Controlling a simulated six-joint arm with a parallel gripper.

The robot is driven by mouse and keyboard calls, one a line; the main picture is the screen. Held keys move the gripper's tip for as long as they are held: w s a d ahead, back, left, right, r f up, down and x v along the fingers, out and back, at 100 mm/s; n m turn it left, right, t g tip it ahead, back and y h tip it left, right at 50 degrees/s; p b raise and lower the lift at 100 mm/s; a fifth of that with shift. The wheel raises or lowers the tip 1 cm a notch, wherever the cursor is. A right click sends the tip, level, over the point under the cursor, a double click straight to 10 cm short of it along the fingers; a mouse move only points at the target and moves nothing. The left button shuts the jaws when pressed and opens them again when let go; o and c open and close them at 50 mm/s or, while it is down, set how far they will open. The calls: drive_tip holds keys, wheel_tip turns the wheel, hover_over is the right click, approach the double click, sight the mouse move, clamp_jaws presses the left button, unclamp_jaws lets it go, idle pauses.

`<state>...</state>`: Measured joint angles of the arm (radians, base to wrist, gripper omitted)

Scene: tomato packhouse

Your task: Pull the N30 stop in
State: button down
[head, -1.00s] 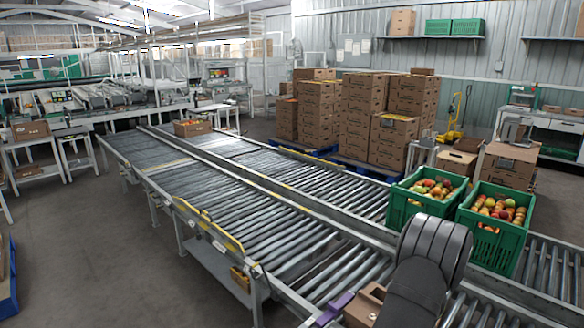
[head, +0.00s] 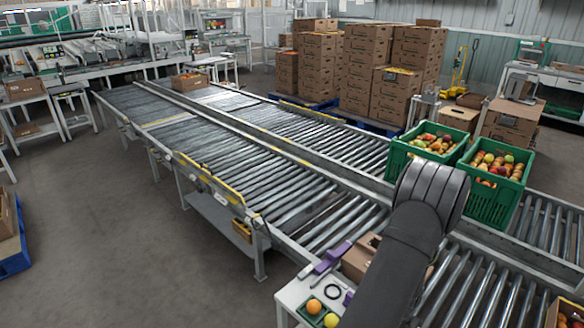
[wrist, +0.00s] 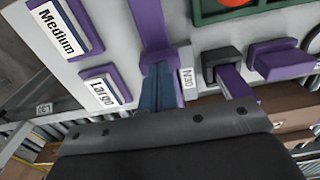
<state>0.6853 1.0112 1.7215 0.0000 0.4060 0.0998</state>
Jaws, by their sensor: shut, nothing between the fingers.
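In the wrist view, a small white N30 label (wrist: 186,80) sits on a pale panel (wrist: 190,30). Right of it, a purple bar (wrist: 236,84) passes at a black bracket (wrist: 222,62), with a purple block (wrist: 284,60) farther right. I cannot tell which purple part is the N30 stop's handle. My gripper (wrist: 158,70) is shut and empty, just left of the label, in front of a purple strip (wrist: 155,25); contact is unclear. In the head view, purple parts (head: 337,252) show beside my arm, which hides the gripper.
Medium (wrist: 72,28) and Large (wrist: 102,93) labels are on the panel's left. A white stand (head: 292,298) holds a black ring (head: 333,291) and a green fruit tray (head: 306,318). Green crates of fruit (head: 400,175) stand behind my arm. Roller conveyors (head: 260,190) extend to the back left.

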drive_tip(key=shift+s+a+f, duration=0.25)
drive_tip(key=shift+s, duration=0.05)
drive_tip(key=shift+s+a, duration=0.55)
idle(0.3)
drive_tip(key=shift+r, duration=0.1)
idle(0.3)
drive_tip(key=shift+w+r, duration=0.2)
drive_tip(key=shift+r, duration=2.35)
drive_tip(key=shift+d+f, duration=0.1)
drive_tip(key=shift+d, duration=0.1)
